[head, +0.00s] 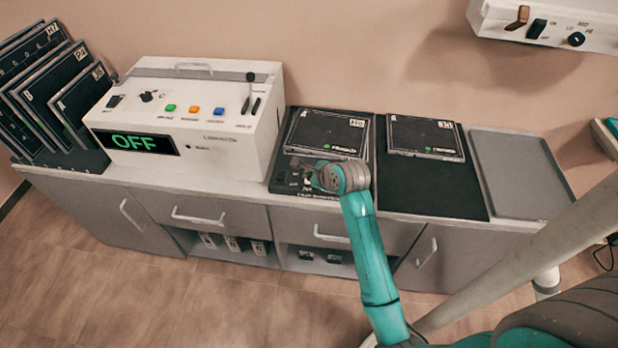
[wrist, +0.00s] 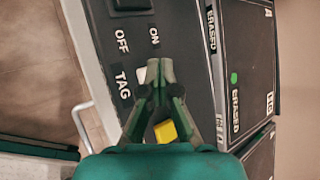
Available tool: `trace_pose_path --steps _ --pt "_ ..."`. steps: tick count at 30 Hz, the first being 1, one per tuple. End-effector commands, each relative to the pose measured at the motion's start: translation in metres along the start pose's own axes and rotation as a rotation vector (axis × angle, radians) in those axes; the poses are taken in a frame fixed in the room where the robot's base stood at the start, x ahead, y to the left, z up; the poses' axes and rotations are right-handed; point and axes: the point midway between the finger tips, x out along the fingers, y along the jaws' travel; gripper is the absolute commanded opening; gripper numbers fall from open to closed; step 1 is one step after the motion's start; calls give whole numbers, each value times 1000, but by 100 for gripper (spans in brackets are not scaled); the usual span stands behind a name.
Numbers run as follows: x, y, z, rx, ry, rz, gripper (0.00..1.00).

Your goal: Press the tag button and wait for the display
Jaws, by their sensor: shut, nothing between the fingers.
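My gripper (head: 304,166) is shut and empty over the dark control panel (head: 285,183) at the front of the counter. In the wrist view its fingertips (wrist: 153,70) are together beside the printed TAG label. A small pale button (wrist: 140,75) shows next to that label, partly hidden by a fingertip; I cannot tell whether they touch. A black switch (wrist: 132,4) marked ON and OFF sits farther up the panel. A display (head: 133,142) on the white console (head: 230,145) reads OFF in green letters.
Black cases marked ERASED (wrist: 240,55) lie close beside the panel. Another dark case (head: 425,136) lies on a black mat (head: 430,188), with an empty grey tray (head: 520,175) farther right. Upright plates (head: 45,90) stand at the left. A yellow piece (wrist: 165,132) shows between my finger links.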

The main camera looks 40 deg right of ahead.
Motion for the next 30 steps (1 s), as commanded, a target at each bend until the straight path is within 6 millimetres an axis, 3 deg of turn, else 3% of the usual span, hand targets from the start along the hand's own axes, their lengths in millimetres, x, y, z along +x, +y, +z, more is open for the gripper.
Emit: trace_pose_path --steps 30 --pt "-16 -12 12 -1 0 -1 0"
